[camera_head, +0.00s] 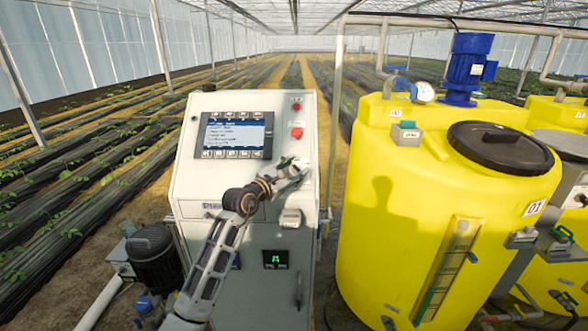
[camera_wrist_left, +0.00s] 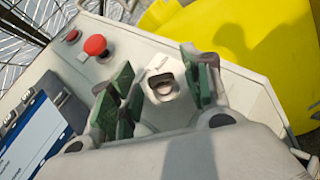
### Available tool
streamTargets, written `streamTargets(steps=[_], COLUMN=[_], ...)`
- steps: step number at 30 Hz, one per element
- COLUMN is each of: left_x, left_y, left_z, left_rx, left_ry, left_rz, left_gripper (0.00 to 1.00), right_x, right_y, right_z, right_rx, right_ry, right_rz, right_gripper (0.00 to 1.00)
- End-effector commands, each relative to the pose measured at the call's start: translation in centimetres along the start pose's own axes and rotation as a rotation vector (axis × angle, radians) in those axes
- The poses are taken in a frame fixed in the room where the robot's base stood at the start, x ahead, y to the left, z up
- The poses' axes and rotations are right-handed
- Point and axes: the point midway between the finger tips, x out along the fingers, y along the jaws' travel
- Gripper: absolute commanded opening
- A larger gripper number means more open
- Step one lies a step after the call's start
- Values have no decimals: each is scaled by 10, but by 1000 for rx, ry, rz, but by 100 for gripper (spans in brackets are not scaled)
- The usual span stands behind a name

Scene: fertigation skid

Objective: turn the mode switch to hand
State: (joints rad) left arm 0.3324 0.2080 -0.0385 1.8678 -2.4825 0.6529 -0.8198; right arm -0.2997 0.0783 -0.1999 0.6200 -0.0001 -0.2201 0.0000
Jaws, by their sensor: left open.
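The control cabinet (camera_head: 190,180) stands upright in front of me. My left gripper (camera_head: 300,168) is at the right part of its sloped panel, below the red button. In the left wrist view, what looks like the mode switch (camera_wrist_left: 163,86) is a pale square plate with a dark, rounded centre. It lies between the open, green-padded fingers of my left gripper (camera_wrist_left: 158,84), with a gap visible on both sides. The switch is hidden behind the gripper in the head view. Its pointing direction and label cannot be read. My right gripper is out of view.
A red mushroom button (camera_head: 296,132) sits just above the gripper, and also shows in the wrist view (camera_wrist_left: 95,45). A lit screen (camera_head: 236,134) is to the left. A yellow tank (camera_head: 390,220) stands close on the right, and a dark pump motor (camera_head: 153,255) lower left.

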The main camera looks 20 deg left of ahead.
Motion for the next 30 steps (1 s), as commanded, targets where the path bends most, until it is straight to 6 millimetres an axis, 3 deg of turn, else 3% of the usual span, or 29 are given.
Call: streamTargets(steps=[8,19,30], left_x=[1,0,0], left_y=[0,0,0], left_z=[0,0,0], left_rx=[0,0,10], left_ry=[0,0,0], left_rz=[0,0,-14], left_gripper=[48,3,3], right_x=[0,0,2], right_y=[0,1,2], right_z=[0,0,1], right_rx=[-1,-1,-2], right_ry=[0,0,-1], right_rz=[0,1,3], right_gripper=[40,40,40])
